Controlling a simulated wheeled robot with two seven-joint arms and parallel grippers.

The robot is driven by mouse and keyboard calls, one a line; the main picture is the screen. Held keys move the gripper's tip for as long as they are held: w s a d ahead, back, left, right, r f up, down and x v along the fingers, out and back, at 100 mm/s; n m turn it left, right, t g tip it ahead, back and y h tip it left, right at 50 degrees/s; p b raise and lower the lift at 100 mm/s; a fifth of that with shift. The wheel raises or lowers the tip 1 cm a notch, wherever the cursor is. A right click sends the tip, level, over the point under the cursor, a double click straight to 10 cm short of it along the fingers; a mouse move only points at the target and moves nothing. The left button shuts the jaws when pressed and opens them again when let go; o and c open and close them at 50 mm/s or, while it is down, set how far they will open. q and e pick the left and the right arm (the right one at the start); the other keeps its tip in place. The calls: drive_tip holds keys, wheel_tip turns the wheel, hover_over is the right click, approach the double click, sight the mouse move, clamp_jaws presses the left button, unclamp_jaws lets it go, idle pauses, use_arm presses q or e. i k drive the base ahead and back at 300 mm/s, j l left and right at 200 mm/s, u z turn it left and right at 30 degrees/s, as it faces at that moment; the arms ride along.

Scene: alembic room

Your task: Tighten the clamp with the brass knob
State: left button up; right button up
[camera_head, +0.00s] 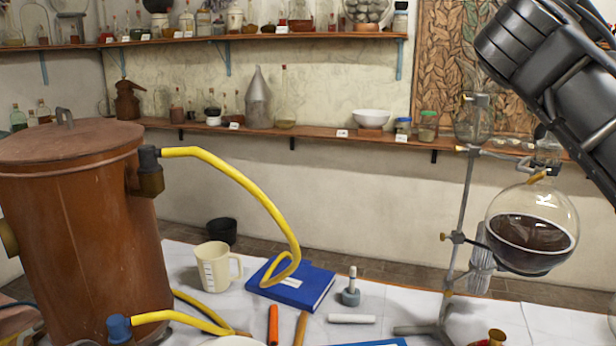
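A metal stand (466,190) rises from the white-covered table at the right. A clamp (455,238) sits partway up its rod, with a small brass knob (443,237) on its left side. I cannot tell how tight either clamp is. A dark link of my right arm crosses the upper right corner. Neither gripper shows.
A large copper vessel (85,230) with yellow hoses (250,185) fills the left. Shelves (290,140) of glassware line the back wall.

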sight(538, 176)
drive_tip(key=k+j, duration=0.2)
drive_tip(key=k, duration=0.2)
drive_tip(key=k+j, duration=0.25)
drive_tip(key=k, duration=0.15)
